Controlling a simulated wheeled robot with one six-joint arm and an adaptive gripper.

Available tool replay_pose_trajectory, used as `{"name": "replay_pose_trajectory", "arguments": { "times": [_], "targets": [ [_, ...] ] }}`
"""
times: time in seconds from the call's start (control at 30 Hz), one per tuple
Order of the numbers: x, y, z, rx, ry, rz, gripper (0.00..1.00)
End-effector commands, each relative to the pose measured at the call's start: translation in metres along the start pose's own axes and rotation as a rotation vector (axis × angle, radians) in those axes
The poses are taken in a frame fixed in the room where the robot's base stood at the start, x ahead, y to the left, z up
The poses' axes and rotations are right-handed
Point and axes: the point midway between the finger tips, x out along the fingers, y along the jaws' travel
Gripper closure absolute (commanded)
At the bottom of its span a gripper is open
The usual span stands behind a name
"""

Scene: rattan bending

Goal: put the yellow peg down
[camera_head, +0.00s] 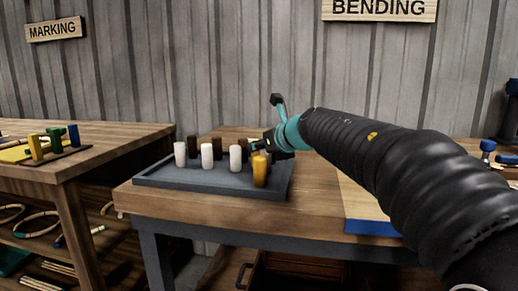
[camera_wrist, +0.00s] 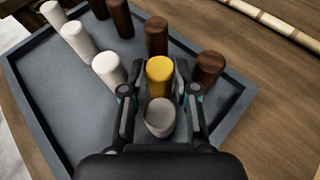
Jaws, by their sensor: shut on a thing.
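The yellow peg (camera_head: 260,171) stands upright at the front right of the grey tray (camera_head: 200,187). My gripper (camera_head: 262,150) is at its top, coming from the right. In the wrist view the yellow peg (camera_wrist: 160,76) shows between the fingers of my gripper (camera_wrist: 160,95), which is shut on it. I cannot tell whether its base touches the tray. A grey round shape (camera_wrist: 159,118) lies nearer between the fingers; what it is, I cannot tell.
White pegs (camera_head: 207,155) stand left of the yellow peg, with dark brown pegs (camera_wrist: 156,37) behind. One brown peg (camera_wrist: 209,69) is close to my right finger. A blue-edged board (camera_head: 370,227) lies to the right. Another table (camera_head: 90,158) stands at left.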

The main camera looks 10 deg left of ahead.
Motion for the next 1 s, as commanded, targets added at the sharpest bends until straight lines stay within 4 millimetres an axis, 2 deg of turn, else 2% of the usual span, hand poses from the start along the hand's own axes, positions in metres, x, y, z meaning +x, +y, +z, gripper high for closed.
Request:
{"name": "replay_pose_trajectory", "arguments": {
  "times": [0.2,0.23,0.27,0.67,0.77,1.0],
  "targets": [
    [0.002,0.001,-0.003,0.0,0.001,0.001,0.96],
    [0.001,0.001,-0.002,0.0,0.001,0.001,0.63],
    [0.001,0.001,-0.002,0.0,0.001,0.001,0.61],
    [-0.004,0.0,0.001,-0.001,0.0,0.0,0.61],
    [-0.017,0.0,0.001,0.0,-0.001,-0.001,0.61],
    [-0.065,0.0,0.001,-0.001,-0.002,-0.001,0.61]
  ]
}}
